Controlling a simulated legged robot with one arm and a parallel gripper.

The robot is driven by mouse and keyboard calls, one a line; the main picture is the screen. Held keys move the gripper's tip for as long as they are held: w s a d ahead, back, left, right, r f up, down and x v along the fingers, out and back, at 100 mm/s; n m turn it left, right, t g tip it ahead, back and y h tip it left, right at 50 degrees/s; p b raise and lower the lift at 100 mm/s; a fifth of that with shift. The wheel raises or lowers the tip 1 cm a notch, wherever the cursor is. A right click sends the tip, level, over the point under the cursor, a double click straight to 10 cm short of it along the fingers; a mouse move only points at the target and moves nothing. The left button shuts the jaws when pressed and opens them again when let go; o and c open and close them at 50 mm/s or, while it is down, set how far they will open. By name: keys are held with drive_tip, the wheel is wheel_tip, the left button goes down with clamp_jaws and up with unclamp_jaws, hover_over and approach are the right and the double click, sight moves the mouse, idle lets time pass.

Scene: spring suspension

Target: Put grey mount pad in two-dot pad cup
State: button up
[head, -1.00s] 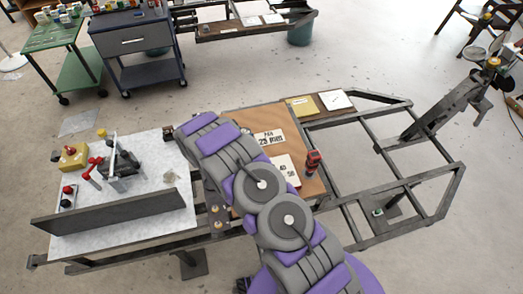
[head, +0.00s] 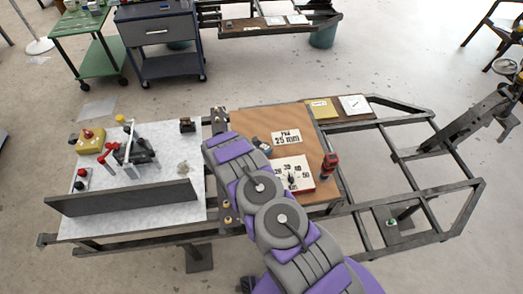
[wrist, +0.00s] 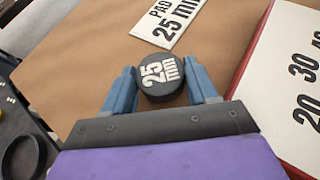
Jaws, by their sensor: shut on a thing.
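A round dark grey pad (wrist: 161,76) marked "25 mm" sits between the blue fingers of my gripper (wrist: 159,82) in the wrist view. The gripper is shut on the pad, over a brown board (wrist: 95,75). I cannot tell whether the pad still touches the board. A dark ring-shaped cup (wrist: 24,157) shows at the lower left of the wrist view, cut by the edge. Pale dots show on the dark plate (wrist: 12,122) beside it, but I cannot tell which cup they mark. In the head view my arm partly hides this area.
A "PAD 25 mm" card (wrist: 170,20) lies beyond the pad. A red-edged number board (wrist: 292,85) stands to the right. In the head view, a red tool (head: 329,165) stands on the board's right, and a long dark bar (head: 125,197) edges the left worktop (head: 180,220).

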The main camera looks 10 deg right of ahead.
drive_tip(key=shift+d+f, duration=0.35)
drive_tip(key=shift+d, duration=0.15)
drive_tip(key=shift+d+r, duration=0.1)
drive_tip(key=shift+d, duration=0.35)
drive_tip(key=o, duration=0.7)
drive_tip(key=shift+a, duration=0.4)
drive_tip(key=shift+c, duration=0.2)
drive_tip(key=shift+o, duration=0.6)
drive_tip(key=shift+a, duration=0.6)
drive_tip(key=shift+d, duration=0.75)
drive_tip(key=shift+a, duration=0.15)
